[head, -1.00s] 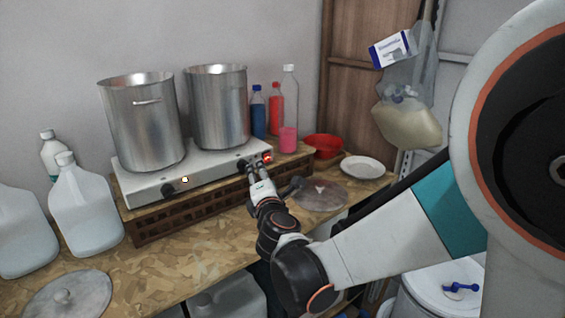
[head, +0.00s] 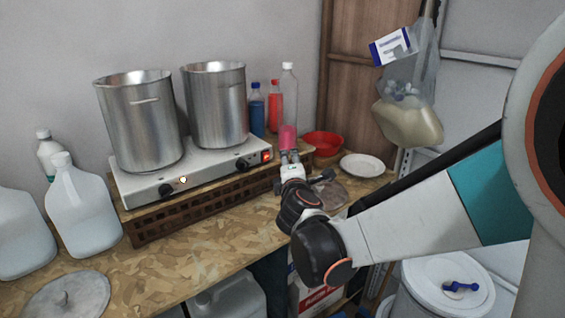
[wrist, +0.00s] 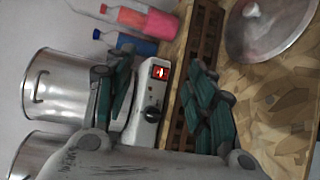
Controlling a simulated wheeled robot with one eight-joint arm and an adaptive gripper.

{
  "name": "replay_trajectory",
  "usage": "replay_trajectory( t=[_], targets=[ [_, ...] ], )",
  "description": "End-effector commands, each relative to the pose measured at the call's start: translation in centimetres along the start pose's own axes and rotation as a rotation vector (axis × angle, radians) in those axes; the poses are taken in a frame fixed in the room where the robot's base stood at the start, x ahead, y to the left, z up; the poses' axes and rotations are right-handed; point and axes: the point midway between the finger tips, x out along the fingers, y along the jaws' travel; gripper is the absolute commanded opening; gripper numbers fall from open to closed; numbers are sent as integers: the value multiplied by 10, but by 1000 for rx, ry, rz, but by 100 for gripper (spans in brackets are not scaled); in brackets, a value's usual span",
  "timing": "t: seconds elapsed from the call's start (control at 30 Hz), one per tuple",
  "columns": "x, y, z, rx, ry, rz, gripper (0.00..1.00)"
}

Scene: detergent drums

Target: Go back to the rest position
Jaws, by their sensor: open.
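My gripper (head: 290,157) is open and empty, in front of the right end of the two-burner hot plate (head: 200,172). The red switch (head: 266,155) also shows in the head view. My arm reaches in from the right.
Two steel pots (head: 140,122) (head: 215,105) stand on the hot plate. White jugs (head: 82,208) stand left.

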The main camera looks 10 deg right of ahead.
Motion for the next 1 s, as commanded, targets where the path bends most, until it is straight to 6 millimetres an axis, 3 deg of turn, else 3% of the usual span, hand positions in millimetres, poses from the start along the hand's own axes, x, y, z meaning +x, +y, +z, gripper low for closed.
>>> replay_trajectory(
  t=[0.17,0.37,0.5,0.7,1.0],
  targets=[
    [-8,3,18,73,-26,-34,50],
    [-51,-4,60,346,-108,-150,50],
    [-89,-18,88,570,-179,-245,50],
    [-150,-45,112,881,-281,-384,50],
    [-248,-94,112,1317,-426,-598,50]
  ],
)
